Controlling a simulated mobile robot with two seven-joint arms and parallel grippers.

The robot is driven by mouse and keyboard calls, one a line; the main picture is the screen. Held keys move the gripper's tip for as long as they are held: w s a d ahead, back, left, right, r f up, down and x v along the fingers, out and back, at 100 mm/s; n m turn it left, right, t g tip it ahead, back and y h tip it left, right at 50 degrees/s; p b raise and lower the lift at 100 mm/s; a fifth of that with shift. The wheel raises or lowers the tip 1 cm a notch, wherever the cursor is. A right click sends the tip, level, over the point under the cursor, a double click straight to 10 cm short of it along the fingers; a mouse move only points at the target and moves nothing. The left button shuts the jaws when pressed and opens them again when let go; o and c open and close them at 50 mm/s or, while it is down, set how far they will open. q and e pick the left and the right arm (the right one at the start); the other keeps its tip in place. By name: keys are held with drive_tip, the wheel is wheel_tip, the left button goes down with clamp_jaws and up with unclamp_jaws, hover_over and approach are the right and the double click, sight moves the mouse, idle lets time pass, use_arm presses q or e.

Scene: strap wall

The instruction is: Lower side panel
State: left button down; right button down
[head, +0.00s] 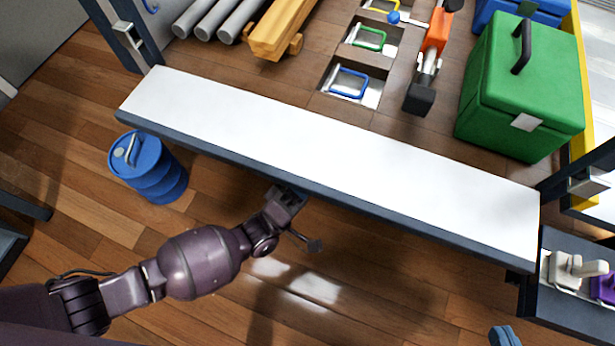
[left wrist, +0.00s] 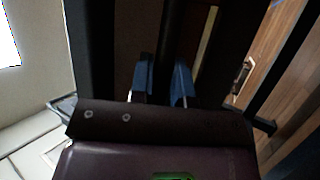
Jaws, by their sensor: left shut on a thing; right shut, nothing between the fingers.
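The side panel (head: 330,165) is a long board with a white face and a dark edge, lying at a slant across the middle of the head view. My left arm comes in from the left, and its gripper (head: 290,195) meets the panel's near edge, fingertips hidden there. In the left wrist view, the blue fingers of my left gripper (left wrist: 165,82) are shut on a dark bar, apparently part of the panel. Only the blue tips of my right gripper (head: 503,336) show at the bottom right; they are shut and empty, apart from the panel.
A blue drum (head: 148,168) stands below the panel's left end. Beyond the panel are grey pipes (head: 218,18), a green box (head: 522,85) and an orange-and-black tool (head: 430,60). Dark posts with metal latches (head: 128,34) flank it. Wooden floor in front is mostly clear.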

use_arm(q)
drive_tip(key=shift+w+r, duration=0.25)
drive_tip(key=shift+r, duration=0.1)
drive_tip(key=c, duration=1.4)
unclamp_jaws()
drive_tip(key=shift+c, duration=0.2)
drive_tip(key=o, duration=0.3)
drive_tip(key=shift+f, duration=0.1)
drive_tip(key=shift+o, duration=0.2)
drive_tip(key=shift+s, duration=0.1)
drive_tip(key=shift+s+f, duration=0.1)
drive_tip(key=shift+s+f, duration=0.1)
drive_tip(key=v, duration=1)
drive_tip(key=shift+a+f, duration=0.25)
drive_tip(key=shift+a, duration=0.05)
